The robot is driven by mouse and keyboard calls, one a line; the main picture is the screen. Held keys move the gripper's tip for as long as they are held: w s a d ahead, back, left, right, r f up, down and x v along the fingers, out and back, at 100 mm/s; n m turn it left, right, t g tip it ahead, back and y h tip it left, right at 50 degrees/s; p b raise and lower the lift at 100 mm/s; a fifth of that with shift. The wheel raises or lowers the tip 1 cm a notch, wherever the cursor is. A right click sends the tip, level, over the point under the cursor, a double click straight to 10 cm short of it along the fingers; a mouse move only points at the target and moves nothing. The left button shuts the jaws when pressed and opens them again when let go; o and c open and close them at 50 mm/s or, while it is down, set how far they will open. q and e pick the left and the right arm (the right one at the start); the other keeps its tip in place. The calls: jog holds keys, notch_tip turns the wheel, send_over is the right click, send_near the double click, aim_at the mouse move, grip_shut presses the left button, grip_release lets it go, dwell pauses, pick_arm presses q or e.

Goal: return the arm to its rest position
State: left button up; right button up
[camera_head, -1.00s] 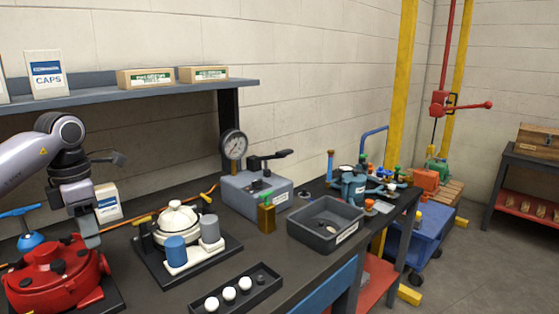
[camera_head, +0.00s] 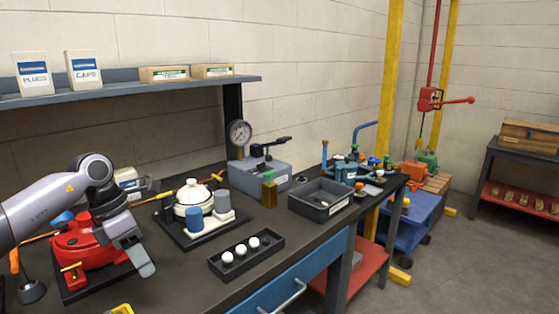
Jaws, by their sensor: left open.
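My left gripper (camera_head: 143,262) is open and empty in the head view. It hangs over the front right part of the red motor (camera_head: 75,248), with its fingers pointing down and to the right. My left arm comes in from the left edge and hides part of the red motor. I cannot tell whether the gripper touches the motor or its dark base plate. My right gripper is not in view.
A white motor with blue and grey cylinders (camera_head: 194,200) stands right of my gripper. A black tray (camera_head: 262,262) holds several white balls. A grey bin (camera_head: 320,206) and a gauge unit (camera_head: 258,172) stand farther right. A shelf (camera_head: 150,91) spans the back wall.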

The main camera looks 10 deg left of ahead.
pick_arm(q)
jog(key=d+f+h, duration=0.1)
jog(key=d, duration=0.2)
jog(key=s+d+f+h, duration=0.1)
jog(key=d, duration=0.2)
jog(key=d+f+h, duration=0.1)
jog(key=d+f, duration=0.1)
jog(key=d, duration=0.1)
jog(key=shift+s+d+f+h, duration=0.1)
jog(key=shift+s+d+h, duration=0.1)
jog(key=shift+d+h, duration=0.2)
jog(key=s+d+n+t+h, duration=0.2)
jog(key=s+d+n+h, duration=0.15)
jog(key=d+h, duration=0.35)
jog(key=s+d+n+t+h, duration=0.2)
jog(key=d+n+h, duration=0.25)
jog(key=d, duration=0.45)
jog(key=s+a+f+n+t+y, duration=0.2)
jog(key=s+a+f+n+y, duration=0.2)
jog(key=f+n, duration=0.4)
jog(key=s+a+f+n+t+y, duration=0.2)
jog(key=s+a+f+n+y, duration=0.3)
jog(key=n, duration=1)
jog(key=s+a+f+n+t+y, duration=0.2)
jog(key=s+a+f+n+y, duration=0.2)
jog(key=s+f+n+y, duration=0.3)
notch_tip(320, 180, down, 4)
jog(key=n, duration=0.4)
jog(key=shift+a+f, duration=0.15)
jog(key=shift+y, duration=0.25)
